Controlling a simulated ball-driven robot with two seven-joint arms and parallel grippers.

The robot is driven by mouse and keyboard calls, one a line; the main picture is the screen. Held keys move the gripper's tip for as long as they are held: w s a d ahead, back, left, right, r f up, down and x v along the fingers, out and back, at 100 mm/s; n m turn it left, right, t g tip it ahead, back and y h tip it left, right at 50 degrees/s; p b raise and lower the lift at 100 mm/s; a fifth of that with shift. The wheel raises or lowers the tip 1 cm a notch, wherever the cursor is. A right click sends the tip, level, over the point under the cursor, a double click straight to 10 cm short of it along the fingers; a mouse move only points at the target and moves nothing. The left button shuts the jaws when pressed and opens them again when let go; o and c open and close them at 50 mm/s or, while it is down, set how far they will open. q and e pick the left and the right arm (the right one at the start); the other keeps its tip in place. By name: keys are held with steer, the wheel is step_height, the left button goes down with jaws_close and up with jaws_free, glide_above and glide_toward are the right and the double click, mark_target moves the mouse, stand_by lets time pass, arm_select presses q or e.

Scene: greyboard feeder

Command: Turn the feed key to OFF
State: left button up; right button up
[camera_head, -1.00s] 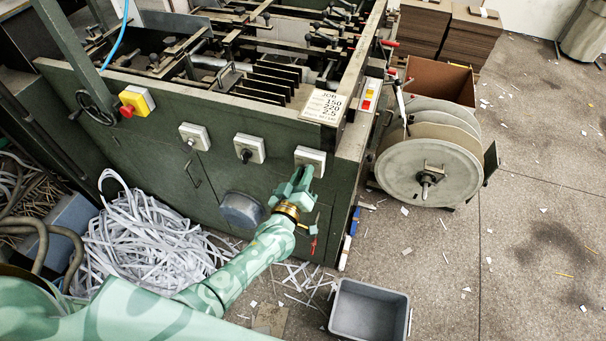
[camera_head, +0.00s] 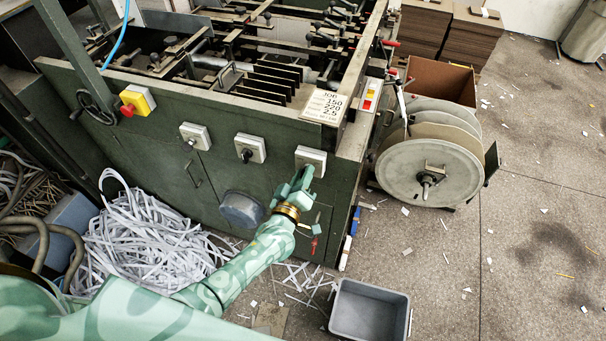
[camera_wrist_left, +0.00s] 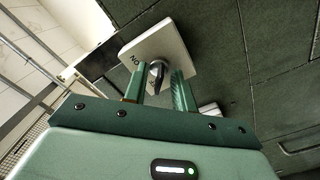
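The feed key is a small dark knob (camera_wrist_left: 157,72) on a white square switch plate (camera_wrist_left: 163,45) in the left wrist view. "ON" is printed at the plate's left edge; a second marking beside the knob is partly hidden. The same plate is the rightmost on the machine's green front in the head view (camera_head: 311,155). My left gripper (camera_head: 302,179) is at this plate. In the left wrist view its two fingers (camera_wrist_left: 160,84) stand apart on either side of the knob, with small gaps showing. My right gripper is not in view.
Two more switch plates (camera_head: 250,148) (camera_head: 195,136) and a red-and-yellow stop button (camera_head: 134,102) sit to the left. A round grey housing (camera_head: 241,209) sticks out below. A grey bin (camera_head: 369,311) stands on the floor, and a reel (camera_head: 430,172) stands right of the machine.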

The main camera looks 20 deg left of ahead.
arm_select(q)
steer(key=shift+s, duration=0.1)
steer(key=shift+s+r, duration=0.1)
steer(key=shift+s, duration=0.2)
steer(key=s+p, duration=0.2)
steer(key=s, duration=1.3)
steer(key=shift+s+a+p, duration=0.3)
steer(key=shift+p, duration=0.05)
